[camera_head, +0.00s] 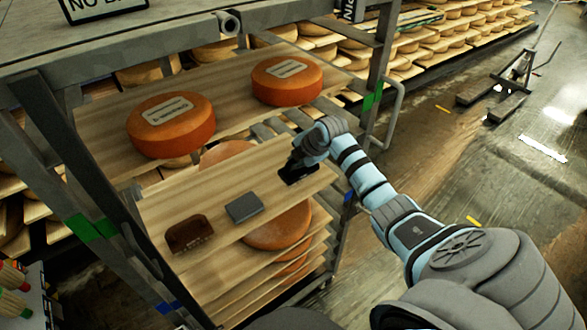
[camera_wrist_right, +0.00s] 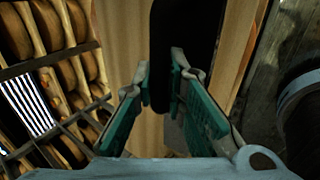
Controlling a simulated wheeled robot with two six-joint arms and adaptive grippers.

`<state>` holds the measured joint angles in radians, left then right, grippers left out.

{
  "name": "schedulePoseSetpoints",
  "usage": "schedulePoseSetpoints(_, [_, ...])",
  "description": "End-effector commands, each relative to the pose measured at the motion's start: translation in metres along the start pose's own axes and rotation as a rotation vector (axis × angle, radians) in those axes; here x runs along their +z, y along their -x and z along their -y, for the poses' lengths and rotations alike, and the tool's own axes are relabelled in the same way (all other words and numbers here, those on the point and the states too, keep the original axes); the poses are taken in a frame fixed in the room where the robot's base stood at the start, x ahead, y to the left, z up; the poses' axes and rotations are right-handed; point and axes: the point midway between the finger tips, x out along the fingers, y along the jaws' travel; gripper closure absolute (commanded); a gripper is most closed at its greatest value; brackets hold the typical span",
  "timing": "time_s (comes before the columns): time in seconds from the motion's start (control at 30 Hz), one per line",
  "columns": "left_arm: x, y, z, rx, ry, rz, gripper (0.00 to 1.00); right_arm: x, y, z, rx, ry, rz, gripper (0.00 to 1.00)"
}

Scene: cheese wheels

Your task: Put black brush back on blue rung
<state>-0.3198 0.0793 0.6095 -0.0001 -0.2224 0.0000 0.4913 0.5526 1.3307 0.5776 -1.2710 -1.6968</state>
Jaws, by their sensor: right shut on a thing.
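The black brush (camera_head: 298,174) is at the right end of a wooden board in the rack. In the right wrist view the black brush (camera_wrist_right: 182,50) is a large dark shape between the green finger pads. My right gripper (camera_head: 300,157) is shut on it from above. Whether the brush touches the board cannot be told. The board (camera_head: 225,190) is level with or a little above blue marks on the rack posts, one at the right (camera_head: 348,196) and one at the lower left. My left gripper is not in view.
On the same board lie a grey block (camera_head: 243,207) and a brown brush (camera_head: 189,234). The upper board (camera_head: 215,120) by the green marks carries two orange cheese wheels. Rack posts flank the boards. Open floor lies at the right.

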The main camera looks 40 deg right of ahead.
Motion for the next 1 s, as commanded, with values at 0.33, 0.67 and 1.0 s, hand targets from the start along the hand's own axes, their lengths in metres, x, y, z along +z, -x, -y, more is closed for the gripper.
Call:
schedulePoseSetpoints(0.33, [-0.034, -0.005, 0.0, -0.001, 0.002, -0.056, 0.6, 0.0, -0.036, 0.011, -0.001, 0.002, 0.001, 1.0])
schedulePoseSetpoints(0.67, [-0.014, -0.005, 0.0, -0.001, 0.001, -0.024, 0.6, 0.0, -0.037, 0.012, 0.0, 0.001, 0.001, 0.75])
schedulePoseSetpoints(1.0, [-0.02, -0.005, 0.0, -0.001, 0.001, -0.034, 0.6, 0.0, -0.037, 0.012, -0.001, 0.0, 0.001, 0.68])
